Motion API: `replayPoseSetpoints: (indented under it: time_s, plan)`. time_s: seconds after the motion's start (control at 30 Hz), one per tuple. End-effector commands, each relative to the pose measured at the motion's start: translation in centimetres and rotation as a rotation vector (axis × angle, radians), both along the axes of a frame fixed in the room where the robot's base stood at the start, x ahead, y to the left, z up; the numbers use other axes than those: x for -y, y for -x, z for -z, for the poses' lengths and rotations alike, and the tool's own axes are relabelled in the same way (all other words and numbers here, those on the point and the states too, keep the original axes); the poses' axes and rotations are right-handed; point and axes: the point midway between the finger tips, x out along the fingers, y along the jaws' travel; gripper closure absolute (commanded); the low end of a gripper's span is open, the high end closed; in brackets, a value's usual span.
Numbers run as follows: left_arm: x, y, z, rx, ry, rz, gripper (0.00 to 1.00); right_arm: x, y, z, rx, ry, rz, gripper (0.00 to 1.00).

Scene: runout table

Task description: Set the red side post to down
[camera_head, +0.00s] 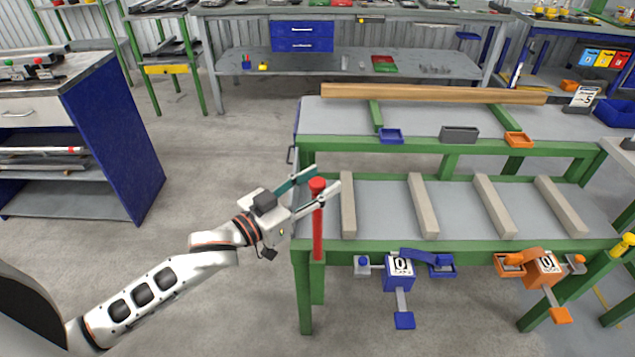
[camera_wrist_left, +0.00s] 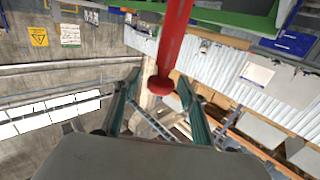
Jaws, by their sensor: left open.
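The red side post (camera_head: 318,225) stands upright at the left front corner of the green-framed runout table (camera_head: 384,244), with a round knob on top. In the head view my left gripper (camera_head: 327,178) reaches in from the left, its two fingers spread on either side of the post near the knob. In the left wrist view the red post (camera_wrist_left: 173,40) enters from the top, and its knob end lies between the two open fingers (camera_wrist_left: 160,78). I cannot tell whether a finger touches it. My right gripper is not in view.
Several wooden slats (camera_head: 424,205) lie across the lower bed. A blue clamp unit (camera_head: 399,275) and an orange one (camera_head: 544,269) hang on the front rail. A long wooden beam (camera_head: 430,94) lies on the upper level. A blue cabinet (camera_head: 115,140) stands left; the floor between is clear.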

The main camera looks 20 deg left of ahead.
Motion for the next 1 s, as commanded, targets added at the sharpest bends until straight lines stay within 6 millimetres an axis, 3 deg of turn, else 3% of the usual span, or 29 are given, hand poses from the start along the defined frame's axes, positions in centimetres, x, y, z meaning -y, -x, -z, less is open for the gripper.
replayPoseSetpoints:
  time_s: [0.07,0.1,0.23,0.27,0.43,0.57,0.77,1.0]
  plan:
    - [0.0,0.0,0.0,0.0,0.0,0.0,0.58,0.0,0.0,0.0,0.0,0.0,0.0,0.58]
    - [0.0,0.0,0.0,0.0,0.0,0.0,0.63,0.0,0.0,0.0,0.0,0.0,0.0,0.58]
    - [0.0,0.0,0.0,0.0,0.0,0.0,0.97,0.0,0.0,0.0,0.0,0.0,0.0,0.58]
    - [0.0,0.0,0.0,0.0,0.0,0.0,1.0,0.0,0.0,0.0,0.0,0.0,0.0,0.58]
    - [0.0,0.0,0.2,0.0,0.0,0.0,1.0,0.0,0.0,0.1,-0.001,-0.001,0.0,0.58]
    - [0.0,0.1,1.4,-0.004,0.0,0.0,1.0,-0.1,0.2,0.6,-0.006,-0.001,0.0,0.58]
    - [0.0,0.1,6.0,-0.01,0.001,-0.001,1.0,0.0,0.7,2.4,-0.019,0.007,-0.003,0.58]
    - [0.0,0.2,12.9,-0.012,0.003,-0.001,1.0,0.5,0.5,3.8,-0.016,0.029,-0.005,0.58]
